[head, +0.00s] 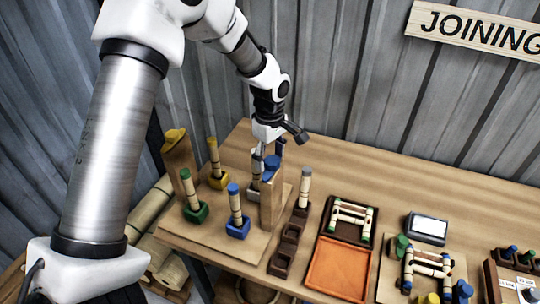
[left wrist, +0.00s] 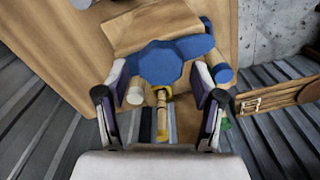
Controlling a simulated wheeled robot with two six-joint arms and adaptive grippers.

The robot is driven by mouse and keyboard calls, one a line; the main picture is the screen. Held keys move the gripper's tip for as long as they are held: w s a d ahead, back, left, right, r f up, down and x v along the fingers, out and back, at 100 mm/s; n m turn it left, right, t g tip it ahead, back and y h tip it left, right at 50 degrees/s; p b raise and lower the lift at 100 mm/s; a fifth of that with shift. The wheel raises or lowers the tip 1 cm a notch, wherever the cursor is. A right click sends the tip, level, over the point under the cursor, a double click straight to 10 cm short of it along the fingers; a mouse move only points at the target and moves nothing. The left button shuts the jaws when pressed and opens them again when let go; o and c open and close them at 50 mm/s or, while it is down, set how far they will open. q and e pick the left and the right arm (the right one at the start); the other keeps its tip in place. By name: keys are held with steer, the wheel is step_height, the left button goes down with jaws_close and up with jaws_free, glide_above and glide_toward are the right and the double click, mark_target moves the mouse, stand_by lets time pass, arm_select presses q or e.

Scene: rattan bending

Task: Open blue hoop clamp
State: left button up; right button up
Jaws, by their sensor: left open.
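The blue hoop clamp (head: 272,164) sits on top of an upright wooden post (head: 269,205) on the board at the left of the bench. In the left wrist view its blue faceted part (left wrist: 160,63) lies at the far end of the space between my fingers, with another blue piece (left wrist: 196,45) beside it. My left gripper (head: 268,152) is open, pointing down at the clamp from behind; its fingers (left wrist: 160,88) stand on either side of the blue part. Whether they touch it I cannot tell. The fingers partly hide the clamp in the head view. My right gripper is not shown.
Pegs in green (head: 195,212), yellow (head: 218,180) and blue (head: 237,228) bases stand close by, with a yellow-topped post (head: 176,140). A grey-topped peg (head: 305,188) stands to the right. An orange tray (head: 338,267) and a small screen (head: 427,228) lie further right.

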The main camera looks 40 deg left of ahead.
mark_target(270, 158)
arm_select(q)
step_height(270, 158, up, 12)
stand_by(0.3)
steer(key=shift+w, duration=0.1)
stand_by(0.3)
